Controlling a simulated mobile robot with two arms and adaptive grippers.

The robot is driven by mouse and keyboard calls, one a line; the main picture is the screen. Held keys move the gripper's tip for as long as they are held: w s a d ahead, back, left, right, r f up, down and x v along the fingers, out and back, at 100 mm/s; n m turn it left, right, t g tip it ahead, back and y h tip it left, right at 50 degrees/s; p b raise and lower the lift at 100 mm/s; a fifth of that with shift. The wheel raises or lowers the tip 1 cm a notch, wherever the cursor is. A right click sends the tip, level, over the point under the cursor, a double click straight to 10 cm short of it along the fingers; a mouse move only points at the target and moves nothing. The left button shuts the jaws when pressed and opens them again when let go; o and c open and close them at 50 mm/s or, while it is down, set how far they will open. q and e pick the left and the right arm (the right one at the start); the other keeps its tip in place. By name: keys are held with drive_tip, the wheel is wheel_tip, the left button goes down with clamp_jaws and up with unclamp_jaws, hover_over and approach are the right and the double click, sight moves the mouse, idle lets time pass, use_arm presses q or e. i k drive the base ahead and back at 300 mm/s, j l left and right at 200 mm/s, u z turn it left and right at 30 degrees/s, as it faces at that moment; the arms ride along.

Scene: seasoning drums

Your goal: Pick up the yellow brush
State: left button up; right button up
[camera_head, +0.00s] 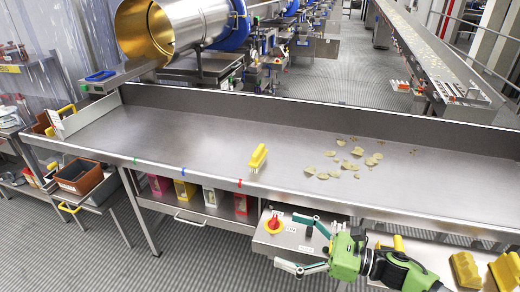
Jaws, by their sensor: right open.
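The yellow brush (258,156) lies near the middle of the long steel table (200,140), with pale bristles at its lower edge. My right gripper (285,240) is at the lower right, pointing left, with its two fingers spread apart and nothing between them. In the picture it is below and right of the brush, in front of the table's front edge and clear of the brush. My left gripper is not in view.
Several chips (345,165) are scattered on the table right of the brush. A raised rim (320,118) runs along the back. A control box with a red knob (273,224) is under the front edge near my right gripper. The table's left half is clear.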

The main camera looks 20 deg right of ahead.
sight(258, 157)
drive_tip(key=i+l, duration=0.3)
drive_tip(key=i, duration=0.15)
drive_tip(key=i+l, duration=0.3)
drive_tip(key=i, duration=0.15)
drive_tip(key=i+l, duration=0.3)
drive_tip(key=i, duration=0.15)
